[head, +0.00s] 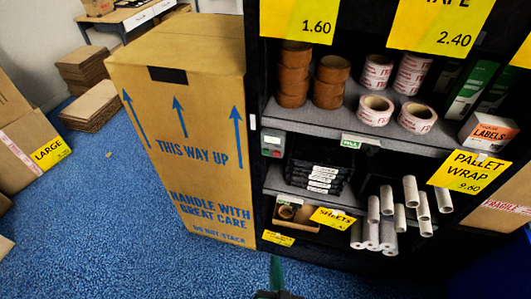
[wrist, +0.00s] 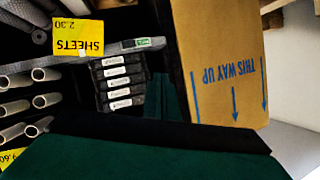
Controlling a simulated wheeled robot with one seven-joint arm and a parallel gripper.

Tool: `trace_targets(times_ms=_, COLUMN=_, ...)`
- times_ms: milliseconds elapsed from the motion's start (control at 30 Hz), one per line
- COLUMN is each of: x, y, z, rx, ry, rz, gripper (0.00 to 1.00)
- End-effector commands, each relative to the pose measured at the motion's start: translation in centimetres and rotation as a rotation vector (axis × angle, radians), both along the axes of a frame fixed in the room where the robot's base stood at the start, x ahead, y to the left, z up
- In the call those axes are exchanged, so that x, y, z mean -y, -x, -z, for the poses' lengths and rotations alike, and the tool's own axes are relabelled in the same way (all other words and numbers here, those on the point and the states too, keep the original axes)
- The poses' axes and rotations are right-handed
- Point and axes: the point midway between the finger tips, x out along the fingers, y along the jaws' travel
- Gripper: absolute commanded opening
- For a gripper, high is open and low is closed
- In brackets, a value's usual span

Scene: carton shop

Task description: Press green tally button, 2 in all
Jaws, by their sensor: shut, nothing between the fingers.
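A small pale counter box (head: 271,146) is fixed at the left end of the shelf unit, beside the tall carton. It shows a green patch and a small reddish spot; at this size I cannot tell which part is the button. My gripper (head: 276,264) shows at the bottom edge of the head view, dark green, low in front of the shelves and well below the box. In the wrist view, which is upside down, its fingers (wrist: 162,97) are together and empty, in front of the shelf. I cannot make out the counter box in the wrist view.
The tall carton (head: 190,120) stands left of the shelf unit. The shelves hold tape rolls (head: 376,109), a stack of black boxes (head: 318,172) and wrap tubes (head: 411,191). A yellow sheets sign (head: 334,218) hangs low. Blue floor (head: 90,230) is open at the left.

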Motion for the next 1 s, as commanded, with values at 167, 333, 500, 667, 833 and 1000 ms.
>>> trace_targets(times_ms=167, x=-0.6, y=-4.7, z=-1.2, rx=0.006, ry=-0.078, rz=-0.045, gripper=0.0)
trace_targets(times_ms=333, x=-1.6, y=-8.7, z=-2.9, rx=0.01, ry=-0.147, rz=-0.104, gripper=0.0)
trace_targets(times_ms=500, x=-2.8, y=-12.4, z=-5.5, rx=0.022, ry=-0.208, rz=-0.179, gripper=0.0)
trace_targets(times_ms=667, x=-3.9, y=-15.5, z=-8.5, rx=0.035, ry=-0.258, rz=-0.261, gripper=0.0)
trace_targets(times_ms=833, x=-5.0, y=-17.7, z=-11.7, rx=0.052, ry=-0.295, rz=-0.345, gripper=0.0)
trace_targets(times_ms=1000, x=-5.7, y=-18.8, z=-13.7, rx=0.063, ry=-0.312, rz=-0.398, gripper=0.0)
